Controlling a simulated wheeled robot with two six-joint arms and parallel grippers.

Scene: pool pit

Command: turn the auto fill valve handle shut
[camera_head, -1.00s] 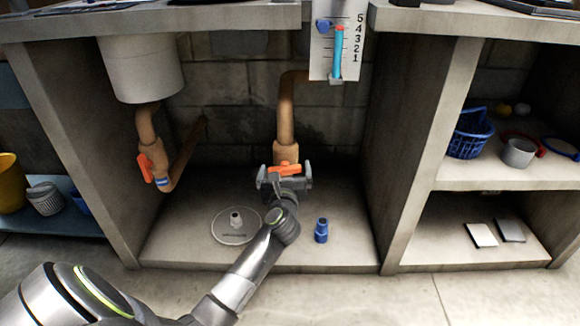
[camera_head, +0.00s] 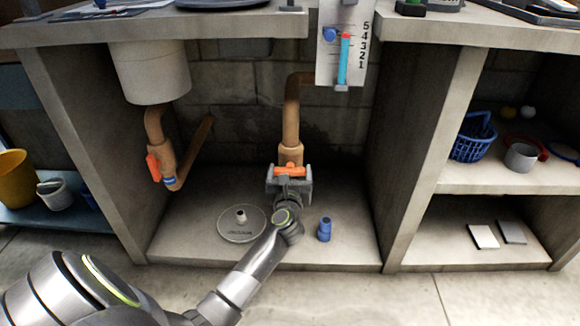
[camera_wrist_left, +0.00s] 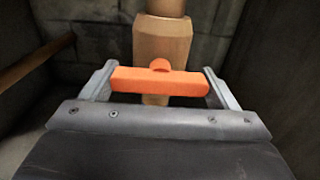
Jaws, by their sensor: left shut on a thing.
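An orange valve handle (camera_head: 290,171) sits on a copper-coloured vertical pipe (camera_head: 291,125) below the gauge board. The handle lies level, crosswise to the pipe. My left gripper (camera_head: 289,178) reaches in from the front and is shut on this handle. In the left wrist view the orange handle (camera_wrist_left: 160,83) spans between the two fingers of the left gripper (camera_wrist_left: 160,72), one at each end. A second orange handle (camera_head: 153,167) is on the left pipe and stands nearly upright. No label shows on either valve. My right gripper is not in view.
A round grey disc (camera_head: 242,223) lies on the cabinet floor left of my arm, and a blue bottle-like piece (camera_head: 324,229) stands to its right. Concrete side walls (camera_head: 418,150) bound the bay. A gauge board (camera_head: 343,45) hangs above.

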